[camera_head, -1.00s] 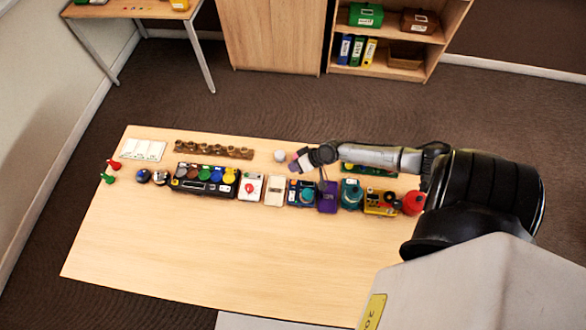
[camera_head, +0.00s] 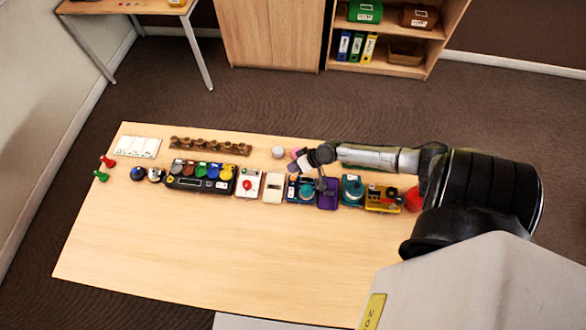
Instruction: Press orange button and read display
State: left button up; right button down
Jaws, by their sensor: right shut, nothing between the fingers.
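A black panel (camera_head: 190,183) lies left of centre on the wooden table, with a row of coloured buttons. Its rightmost button (camera_head: 227,172) is yellow to orange; I cannot tell its shade surely. Small display windows (camera_head: 210,184) show on the panel's front, too small to read. My right gripper (camera_head: 320,184) is shut and empty, hanging over the blue device (camera_head: 293,190) and the purple device (camera_head: 328,200), well right of the panel. I cannot tell its height above them. My wrist hides part of the blue device. My left gripper is not in view.
Teal (camera_head: 352,190) and yellow (camera_head: 376,205) devices stand right of the purple one. A white box with a red knob (camera_head: 247,184) and a cream box (camera_head: 273,187) lie between the panel and the blue device. The table's front (camera_head: 200,250) is clear.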

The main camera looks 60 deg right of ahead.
aim_at(294, 177)
jog(key=shift+f+b, duration=1.85)
jog(key=shift+f, duration=0.45)
jog(key=shift+f, duration=0.15)
jog(key=shift+f+b, duration=0.25)
jog(key=shift+b, duration=0.2)
dwell(0.3)
